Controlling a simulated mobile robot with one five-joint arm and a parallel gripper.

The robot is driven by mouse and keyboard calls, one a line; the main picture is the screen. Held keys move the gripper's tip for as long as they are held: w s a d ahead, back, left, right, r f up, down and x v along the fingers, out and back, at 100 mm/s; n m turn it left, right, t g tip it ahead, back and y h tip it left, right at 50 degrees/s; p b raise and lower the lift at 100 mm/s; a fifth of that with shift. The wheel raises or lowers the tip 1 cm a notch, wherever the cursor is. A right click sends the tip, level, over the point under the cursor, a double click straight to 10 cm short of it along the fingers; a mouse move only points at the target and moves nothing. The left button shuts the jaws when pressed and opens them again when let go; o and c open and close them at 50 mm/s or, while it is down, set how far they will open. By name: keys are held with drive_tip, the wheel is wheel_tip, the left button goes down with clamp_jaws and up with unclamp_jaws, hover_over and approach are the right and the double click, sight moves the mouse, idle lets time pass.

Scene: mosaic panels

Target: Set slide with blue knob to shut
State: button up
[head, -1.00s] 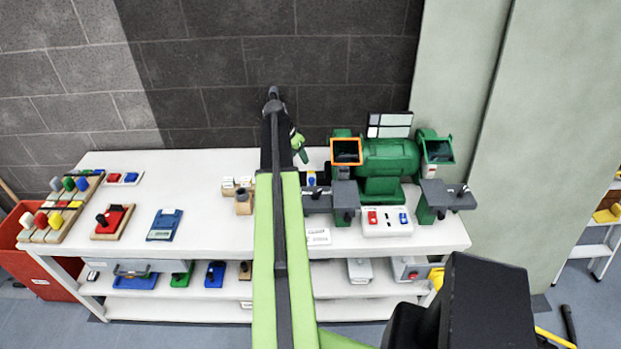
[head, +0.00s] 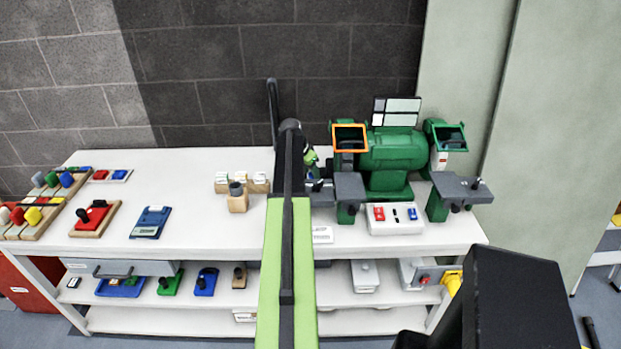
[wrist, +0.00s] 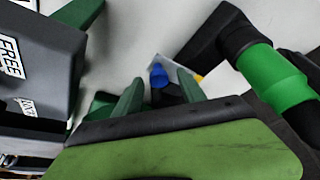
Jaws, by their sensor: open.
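In the wrist view a blue knob (wrist: 158,75) stands on a small pale plate with a yellow patch (wrist: 198,77) at its right. A dark piece beside the knob is partly hidden behind my fingers. My gripper (wrist: 160,93) is open, with its two green fingers apart and the knob showing between and beyond their tips. I cannot tell how far the knob is from the fingers, or the slide's position. In the head view my gripper (head: 311,158) is mostly hidden behind my arm, just left of the green bench grinder (head: 390,152); the knob is not clear there.
A grey tool rest (head: 349,185) and a white switch box (head: 395,218) stand close right of my arm. Wooden blocks (head: 238,202) stand left. Another blue knob (head: 66,179) is on the far-left knob board. A grey part marked FREE (wrist: 15,60) is near my gripper.

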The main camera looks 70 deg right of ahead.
drive_tip(key=shift+c, duration=0.3)
clamp_jaws()
idle(1.1)
